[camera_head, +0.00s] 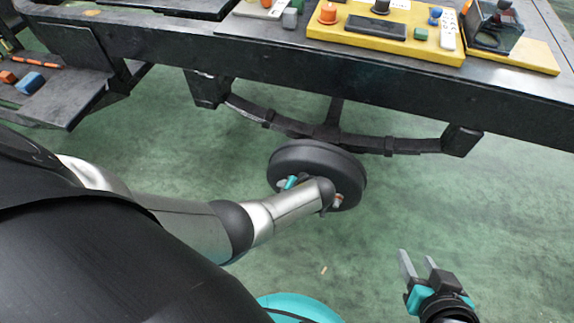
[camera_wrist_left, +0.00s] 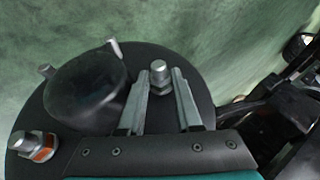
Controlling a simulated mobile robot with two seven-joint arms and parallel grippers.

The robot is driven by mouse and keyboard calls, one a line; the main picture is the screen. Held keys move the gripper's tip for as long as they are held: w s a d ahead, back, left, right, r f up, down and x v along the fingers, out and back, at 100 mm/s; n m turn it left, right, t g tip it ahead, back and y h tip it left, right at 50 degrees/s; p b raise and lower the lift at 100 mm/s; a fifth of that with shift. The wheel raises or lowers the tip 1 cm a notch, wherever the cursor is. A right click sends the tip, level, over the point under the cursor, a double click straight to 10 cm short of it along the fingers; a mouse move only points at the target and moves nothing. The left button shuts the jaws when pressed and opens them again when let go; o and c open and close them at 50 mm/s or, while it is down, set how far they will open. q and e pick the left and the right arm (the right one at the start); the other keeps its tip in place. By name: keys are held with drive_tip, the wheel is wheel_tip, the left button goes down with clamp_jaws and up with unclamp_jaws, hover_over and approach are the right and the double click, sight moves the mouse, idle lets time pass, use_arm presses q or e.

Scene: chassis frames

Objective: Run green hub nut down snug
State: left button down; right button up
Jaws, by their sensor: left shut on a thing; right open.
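The black wheel hub (camera_head: 300,158) hangs below the chassis frame; it also shows in the left wrist view (camera_wrist_left: 60,107). My left gripper (camera_wrist_left: 162,80) has its two fingers on either side of a metal stud end (camera_wrist_left: 160,70) on the hub face and is shut on the nut there. No green shows on that nut; its lower part is hidden between the fingers. In the head view my left wrist covers most of the hub face. My right gripper (camera_head: 417,258) is open and empty, low at the right, apart from the hub.
An orange-marked nut (camera_wrist_left: 43,152) sits on another stud, and bare studs (camera_wrist_left: 114,48) show. A leaf spring (camera_head: 285,123) and the black chassis rail (camera_head: 250,57) are above the hub. A yellow tray (camera_head: 335,44) holds small parts.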

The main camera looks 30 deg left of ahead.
drive_tip(key=shift+a, duration=0.1)
idle(0.3)
use_arm(q)
drive_tip(key=c, duration=0.9)
unclamp_jaws()
drive_tip(key=shift+o, duration=0.2)
use_arm(e)
drive_tip(key=s+d+g+h+p, duration=0.2)
drive_tip(key=s+d+g+p, duration=0.1)
drive_tip(key=s+d, duration=0.1)
use_arm(q)
drive_tip(key=p+v, duration=0.7)
drive_tip(key=v, duration=0.8)
use_arm(e)
drive_tip(key=s+d+f+g, duration=0.2)
drive_tip(key=s+f+g, duration=0.1)
drive_tip(key=f, duration=1.1)
drive_tip(key=shift+s+f, duration=0.2)
drive_tip(key=shift+s, duration=0.5)
use_arm(q)
drive_tip(key=shift+s, duration=0.15)
